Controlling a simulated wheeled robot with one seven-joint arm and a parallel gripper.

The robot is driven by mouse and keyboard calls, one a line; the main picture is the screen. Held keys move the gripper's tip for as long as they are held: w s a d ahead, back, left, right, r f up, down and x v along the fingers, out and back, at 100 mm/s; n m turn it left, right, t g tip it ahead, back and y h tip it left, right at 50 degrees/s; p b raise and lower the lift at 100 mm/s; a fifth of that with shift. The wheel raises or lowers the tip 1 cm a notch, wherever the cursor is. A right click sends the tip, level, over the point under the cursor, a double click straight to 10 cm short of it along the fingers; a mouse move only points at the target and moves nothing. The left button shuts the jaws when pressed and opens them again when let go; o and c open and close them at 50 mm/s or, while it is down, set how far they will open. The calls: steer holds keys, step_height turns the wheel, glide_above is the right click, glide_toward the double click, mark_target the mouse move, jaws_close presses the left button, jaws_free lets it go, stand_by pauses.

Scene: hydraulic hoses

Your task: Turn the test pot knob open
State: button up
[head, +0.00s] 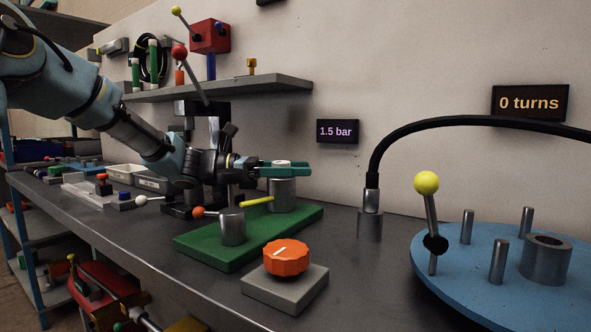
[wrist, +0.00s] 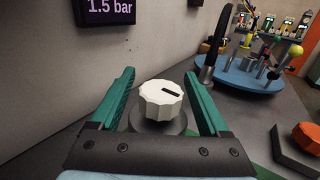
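A white ribbed knob (wrist: 162,101) with a black mark sits on top of a grey round pot (wrist: 158,127). In the head view only the top of the knob (head: 282,162) shows above my fingers, and the grey pot (head: 283,194) stands at the back of a green plate (head: 215,254). My gripper (head: 300,169) is at knob height with its green fingers on either side. In the wrist view my gripper (wrist: 160,76) is open around the knob, with gaps at both sides. The black mark points toward the right.
An orange knob (head: 287,258) on a grey block stands in front. A black hose (head: 375,155) and a blue round table (head: 455,284) are to the right. Displays read "1.5 bar" (head: 337,131) and "0 turns" (head: 529,103).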

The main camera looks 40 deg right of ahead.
jaws_close()
stand_by(0.4)
steer(key=shift+n+t+h, duration=0.3)
steer(key=shift+w+d+n+t+h, duration=0.1)
steer(key=shift+w+n+t+h, duration=0.15)
steer(key=shift+n+t+h, duration=0.8)
steer(key=t, duration=0.1)
steer(key=n+t+b, duration=0.1)
steer(key=n+t+h+b, duration=0.1)
steer(key=t, duration=0.1)
steer(key=shift+w+d+f, duration=0.15)
steer(key=shift+w+f, duration=0.1)
steer(key=n+t+b, duration=0.2)
steer(key=n+t+h+b, duration=0.1)
steer(key=t+b, duration=0.1)
steer(key=shift+w+d+f, duration=0.1)
steer(key=shift+w, duration=0.2)
steer(key=shift+w+r+n+t+b, duration=0.15)
steer(key=shift+n+t+b, duration=0.2)
steer(key=shift+t+b, duration=0.25)
steer(key=shift+w+r+n+t+b, duration=0.1)
steer(key=shift+n+t+b, duration=0.2)
steer(key=shift+t+b, duration=0.3)
steer(key=shift+r, duration=0.1)
